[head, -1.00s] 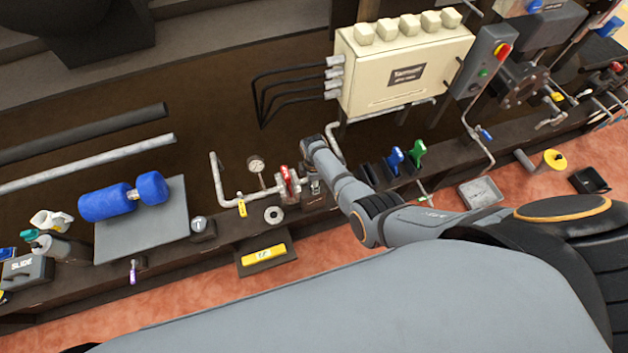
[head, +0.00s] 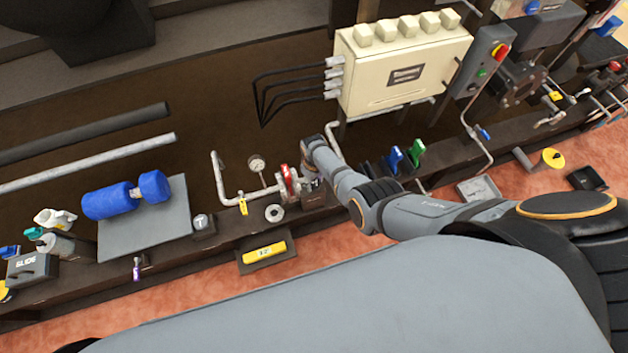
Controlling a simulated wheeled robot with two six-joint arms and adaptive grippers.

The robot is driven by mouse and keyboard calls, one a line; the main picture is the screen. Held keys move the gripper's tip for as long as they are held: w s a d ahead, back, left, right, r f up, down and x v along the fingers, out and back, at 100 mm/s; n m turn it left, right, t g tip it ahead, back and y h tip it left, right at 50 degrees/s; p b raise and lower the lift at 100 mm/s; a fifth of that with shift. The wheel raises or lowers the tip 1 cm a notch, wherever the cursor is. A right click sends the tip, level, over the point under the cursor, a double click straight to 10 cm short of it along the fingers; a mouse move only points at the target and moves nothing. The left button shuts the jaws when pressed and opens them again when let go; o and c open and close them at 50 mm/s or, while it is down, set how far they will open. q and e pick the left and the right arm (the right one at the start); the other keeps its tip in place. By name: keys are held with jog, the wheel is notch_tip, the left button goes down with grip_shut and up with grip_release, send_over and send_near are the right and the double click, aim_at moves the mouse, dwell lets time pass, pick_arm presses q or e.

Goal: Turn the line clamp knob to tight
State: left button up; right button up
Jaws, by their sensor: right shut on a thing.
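My right arm comes in from the right, and its gripper (head: 312,184) points down at the bench's front rail, just right of a red-handled valve (head: 287,180) on a grey pipe. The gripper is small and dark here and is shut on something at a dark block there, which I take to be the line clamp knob. The knob itself is hidden by the gripper and wrist, so its turn position cannot be read. My left gripper is not in view.
A pressure gauge (head: 257,164) and a metal ring (head: 274,212) are left of the gripper. Blue (head: 394,159) and green (head: 416,150) handles stand close to my right forearm. A cream electrical box (head: 402,75) rises behind. A yellow level (head: 264,252) lies in front.

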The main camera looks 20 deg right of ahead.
aim_at(314, 183)
jog(key=m, duration=0.6)
dwell(0.6)
jog(key=o, duration=1.1)
jog(key=shift+o, duration=0.2)
jog(key=shift+r, duration=0.3)
notch_tip(314, 183, up, 11)
jog(key=shift+r, duration=0.15)
